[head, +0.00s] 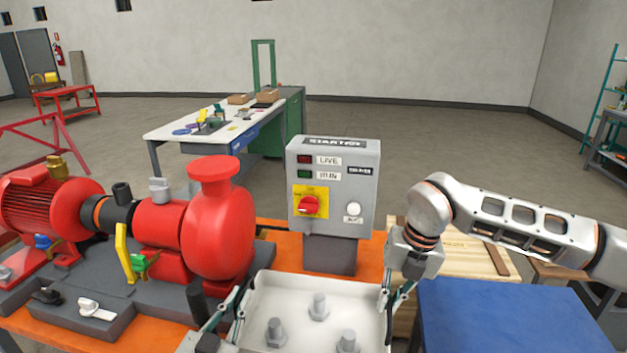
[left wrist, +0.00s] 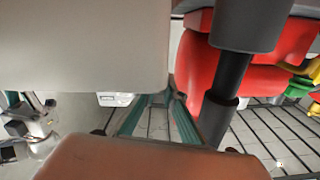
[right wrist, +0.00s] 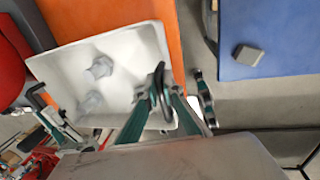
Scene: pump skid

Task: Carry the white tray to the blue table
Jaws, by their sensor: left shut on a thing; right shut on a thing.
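The white tray (head: 360,298) is at the bottom middle of the head view, with several grey bolts (head: 319,307) standing in it. My left gripper (head: 238,308) is shut on its left side. My right gripper (head: 390,296) is shut on its right side. In the right wrist view the fingers (right wrist: 160,98) are at the wall of the tray (right wrist: 118,62). The left wrist view shows green fingers (left wrist: 158,112), but the grip itself is mostly hidden. The blue table (head: 510,318) is to the right of the tray, with a gap between them in the right wrist view.
The orange bench (head: 275,252) is behind the tray and carries the red pump (head: 215,225) and grey starter box (head: 333,185). A wooden crate (head: 470,255) is behind the blue table. A grey block (right wrist: 248,55) lies on the blue top, which is otherwise clear where visible.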

